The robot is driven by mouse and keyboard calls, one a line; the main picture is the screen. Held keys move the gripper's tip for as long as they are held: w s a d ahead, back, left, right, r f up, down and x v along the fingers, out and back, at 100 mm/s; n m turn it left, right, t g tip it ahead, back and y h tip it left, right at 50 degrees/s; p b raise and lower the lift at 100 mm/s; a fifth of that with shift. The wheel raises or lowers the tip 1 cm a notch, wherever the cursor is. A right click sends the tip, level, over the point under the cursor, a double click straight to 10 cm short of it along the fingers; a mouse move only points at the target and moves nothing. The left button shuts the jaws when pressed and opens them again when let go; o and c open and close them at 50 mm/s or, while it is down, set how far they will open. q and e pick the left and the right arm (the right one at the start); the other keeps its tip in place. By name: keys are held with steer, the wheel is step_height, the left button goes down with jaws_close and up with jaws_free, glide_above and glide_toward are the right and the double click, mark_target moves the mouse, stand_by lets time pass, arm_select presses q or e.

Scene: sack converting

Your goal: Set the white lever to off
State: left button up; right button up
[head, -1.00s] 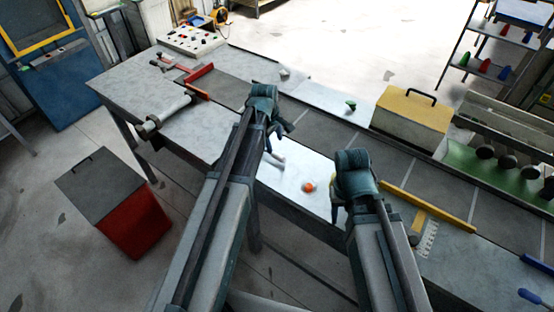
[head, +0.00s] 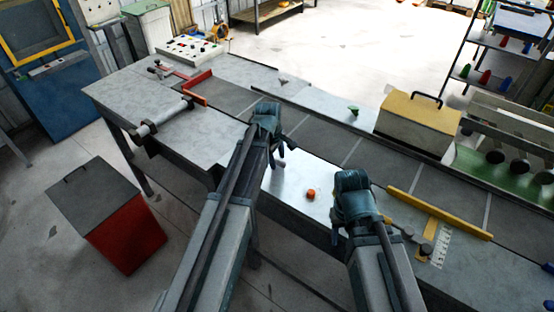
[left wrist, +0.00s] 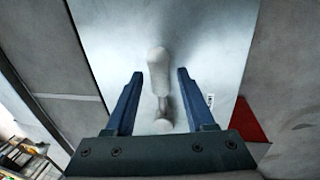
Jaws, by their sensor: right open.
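The white lever (left wrist: 158,68) stands out from a pale panel in the left wrist view, with a rounded knob and a thin stem. My left gripper (left wrist: 157,80) is open, its two blue fingers either side of the lever with gaps; I cannot see contact. In the head view a small pale piece of the lever (head: 281,163) shows just below my left gripper (head: 280,147), which hides much of it. My right gripper (head: 337,222) is open over the front edge of the bench, apart from the lever. Off markings are not readable.
An orange knob (head: 311,195) sits on the pale panel between my grippers. A yellow bar (head: 440,213) lies to the right. A yellow-topped box (head: 418,122) stands behind the dark belt (head: 372,157). A red bin (head: 128,240) is on the floor at left.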

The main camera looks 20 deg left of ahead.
arm_select(q)
jaws_close()
stand_by(1.2)
